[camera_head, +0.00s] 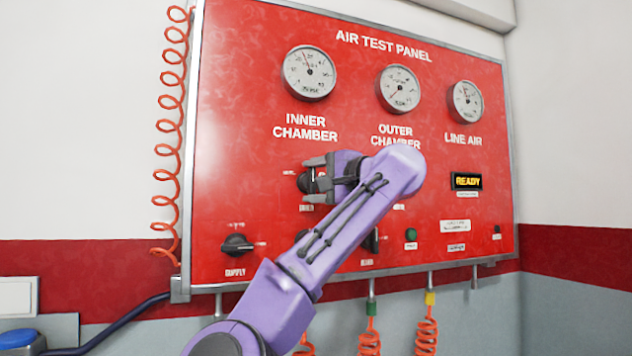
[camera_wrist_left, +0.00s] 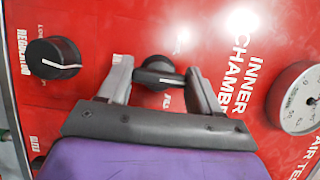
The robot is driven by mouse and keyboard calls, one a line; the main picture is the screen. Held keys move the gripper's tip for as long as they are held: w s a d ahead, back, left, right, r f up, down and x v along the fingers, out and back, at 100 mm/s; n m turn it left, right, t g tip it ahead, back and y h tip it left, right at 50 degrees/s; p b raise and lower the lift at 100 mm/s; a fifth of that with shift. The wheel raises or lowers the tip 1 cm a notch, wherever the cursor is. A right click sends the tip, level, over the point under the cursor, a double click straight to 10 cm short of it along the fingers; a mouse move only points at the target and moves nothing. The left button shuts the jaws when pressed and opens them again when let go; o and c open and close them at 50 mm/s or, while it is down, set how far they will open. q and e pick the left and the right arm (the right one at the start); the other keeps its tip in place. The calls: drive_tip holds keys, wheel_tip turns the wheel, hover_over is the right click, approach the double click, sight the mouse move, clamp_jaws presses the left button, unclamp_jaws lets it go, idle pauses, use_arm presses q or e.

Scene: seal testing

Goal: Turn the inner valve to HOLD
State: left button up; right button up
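The inner valve is a black knob (camera_head: 306,183) on the red air test panel, below the INNER CHAMBER label. In the wrist view the fingers (camera_wrist_left: 159,85) stand at either side, close to the ends of the bar. I cannot tell whether they touch it. The small position labels around the knob are too small or hidden to read. My right gripper is in neither view.
A SUPPLY knob (camera_head: 237,245) sits lower left on the panel. Another black knob (camera_wrist_left: 53,58) is near the gripper in the wrist view. Gauges (camera_head: 309,72) line the top. A READY display (camera_head: 467,181) is at right. Orange coiled hose (camera_head: 170,130) hangs at left.

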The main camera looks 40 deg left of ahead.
use_arm(q)
drive_tip(key=o, duration=0.4)
drive_tip(key=shift+r, duration=0.1)
drive_tip(key=shift+a, duration=0.1)
